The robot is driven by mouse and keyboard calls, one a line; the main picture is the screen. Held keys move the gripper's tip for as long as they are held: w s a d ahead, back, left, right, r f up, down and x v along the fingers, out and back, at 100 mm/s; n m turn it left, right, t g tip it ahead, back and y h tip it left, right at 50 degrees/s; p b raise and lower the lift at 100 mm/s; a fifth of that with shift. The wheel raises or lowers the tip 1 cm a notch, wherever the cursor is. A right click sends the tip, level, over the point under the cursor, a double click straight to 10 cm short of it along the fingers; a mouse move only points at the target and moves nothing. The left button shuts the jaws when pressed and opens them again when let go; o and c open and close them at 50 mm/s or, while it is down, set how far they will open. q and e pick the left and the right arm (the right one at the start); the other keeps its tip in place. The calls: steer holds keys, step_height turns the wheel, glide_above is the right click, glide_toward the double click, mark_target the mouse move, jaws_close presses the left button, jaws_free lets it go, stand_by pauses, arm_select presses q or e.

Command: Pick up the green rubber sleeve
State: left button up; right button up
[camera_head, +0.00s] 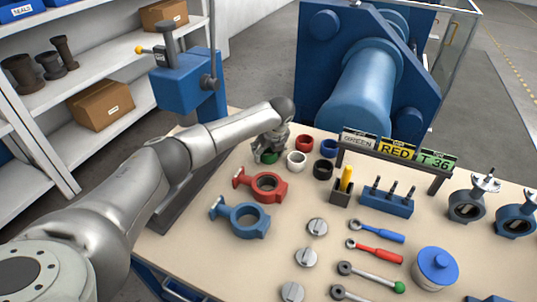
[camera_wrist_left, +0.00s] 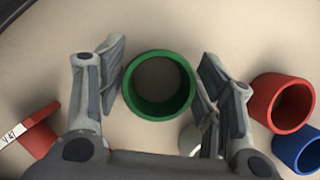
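The green rubber sleeve (camera_head: 269,158) stands on the table at the far left of the sleeves, partly hidden by my left gripper (camera_head: 267,150) in the head view. In the left wrist view the green sleeve (camera_wrist_left: 158,115) shows its open ring end, between the two spread fingers of my left gripper (camera_wrist_left: 162,58). The gripper is open, with a visible gap on each side of the sleeve. My right gripper is not in view.
Red (camera_head: 304,143), white (camera_head: 296,161), blue (camera_head: 329,147) and black (camera_head: 323,169) sleeves stand close to the right. A red valve body (camera_head: 267,187) and a blue valve body (camera_head: 247,220) lie nearer. A sign rack (camera_head: 395,166) stands at the table's back.

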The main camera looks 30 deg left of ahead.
arm_select(q)
steer(key=c, duration=0.5)
